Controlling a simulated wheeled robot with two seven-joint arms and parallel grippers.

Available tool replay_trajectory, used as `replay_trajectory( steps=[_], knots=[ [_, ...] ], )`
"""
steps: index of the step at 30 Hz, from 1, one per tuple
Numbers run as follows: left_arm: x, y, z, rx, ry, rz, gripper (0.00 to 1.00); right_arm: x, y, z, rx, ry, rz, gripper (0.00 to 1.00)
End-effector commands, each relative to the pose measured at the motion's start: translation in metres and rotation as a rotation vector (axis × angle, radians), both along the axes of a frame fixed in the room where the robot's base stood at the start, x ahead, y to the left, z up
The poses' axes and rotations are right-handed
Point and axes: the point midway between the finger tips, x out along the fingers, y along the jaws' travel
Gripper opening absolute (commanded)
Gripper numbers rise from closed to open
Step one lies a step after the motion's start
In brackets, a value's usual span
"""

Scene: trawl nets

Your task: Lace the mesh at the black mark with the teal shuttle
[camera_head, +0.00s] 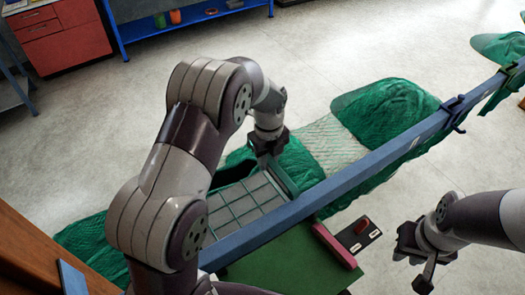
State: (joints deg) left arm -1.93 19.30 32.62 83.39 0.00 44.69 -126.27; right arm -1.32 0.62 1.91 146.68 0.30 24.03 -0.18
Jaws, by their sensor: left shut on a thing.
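My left gripper (268,148) is over the far right corner of the mesh panel (238,205), which has green cords crossing over a grey backing. It is shut on a slim dark teal-green bar (284,178), which looks like the teal shuttle and slants down along the panel's right edge. I cannot tell whether the bar touches the mesh. I cannot make out the black mark. My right gripper (424,262) is open and empty, off to the right of the blue beam. My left arm hides part of the net and the panel's left side.
A long blue beam (365,163) runs diagonally across, with green netting (385,108) draped behind it. In front is a green board (285,262) with a pink bar (335,246) and a black tray (358,236) holding a red piece. Bare floor lies right of the beam.

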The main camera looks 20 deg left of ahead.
Motion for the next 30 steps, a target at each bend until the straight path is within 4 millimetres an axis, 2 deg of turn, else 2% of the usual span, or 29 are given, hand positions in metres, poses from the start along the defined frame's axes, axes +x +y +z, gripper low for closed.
replay_trajectory(
  steps=[30],
  knots=[
    [-0.078, -0.1, 0.001, 0.001, 0.001, -0.003, 0.0, 0.0, 0.0, 0.005, 0.0, 0.0, 0.0, 0.26]
  ],
)
